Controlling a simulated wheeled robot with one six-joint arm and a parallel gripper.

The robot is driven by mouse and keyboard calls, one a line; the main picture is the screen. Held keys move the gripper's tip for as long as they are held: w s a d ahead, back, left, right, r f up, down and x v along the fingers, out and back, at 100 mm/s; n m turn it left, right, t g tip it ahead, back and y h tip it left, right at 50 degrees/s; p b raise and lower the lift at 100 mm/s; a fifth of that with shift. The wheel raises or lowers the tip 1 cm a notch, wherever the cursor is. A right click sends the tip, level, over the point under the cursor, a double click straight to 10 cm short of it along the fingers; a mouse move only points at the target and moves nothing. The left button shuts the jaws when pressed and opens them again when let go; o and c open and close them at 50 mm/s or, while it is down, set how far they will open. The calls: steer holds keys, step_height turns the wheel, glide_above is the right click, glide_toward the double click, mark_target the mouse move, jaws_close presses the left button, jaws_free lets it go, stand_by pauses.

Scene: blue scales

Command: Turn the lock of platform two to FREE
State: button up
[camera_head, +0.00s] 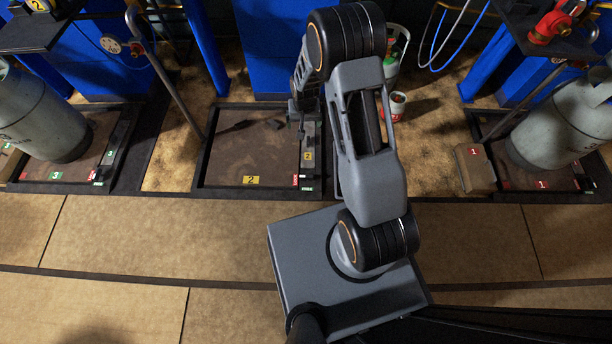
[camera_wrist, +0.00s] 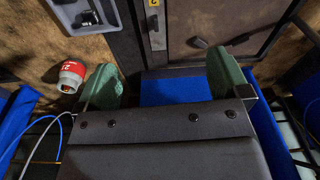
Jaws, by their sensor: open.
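Platform two (camera_head: 225,157) is a brown-topped, dark-framed plate with a yellow "2" label, left of my arm in the head view. It carries no cylinder. Its lock rail (camera_head: 309,150) runs along the right edge with another yellow "2" label. Small red and green tags sit at its near end. In the wrist view the rail (camera_wrist: 153,25) is at the top, beyond the fingers. A separate lock lever cannot be made out. My gripper (camera_wrist: 165,82) has two green fingers spread wide, with nothing between them. In the head view my arm partly hides it near the rail's far end.
A red can (camera_head: 393,107) and a small cylinder (camera_head: 393,60) stand right of my arm. Large grey cylinders stand on platform three (camera_head: 60,176) and platform one (camera_head: 510,180). A slanted post rises by platform two's left edge. Blue cabinets stand behind. The front floor is clear.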

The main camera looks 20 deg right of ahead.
step_height(320, 180, down, 10)
steer(key=m+g, duration=0.1)
glide_above(306, 176)
step_height(306, 176, down, 13)
step_height(306, 176, down, 13)
steer(key=b, duration=0.5)
steer(key=shift+s, duration=0.1)
steer(key=c, duration=0.9)
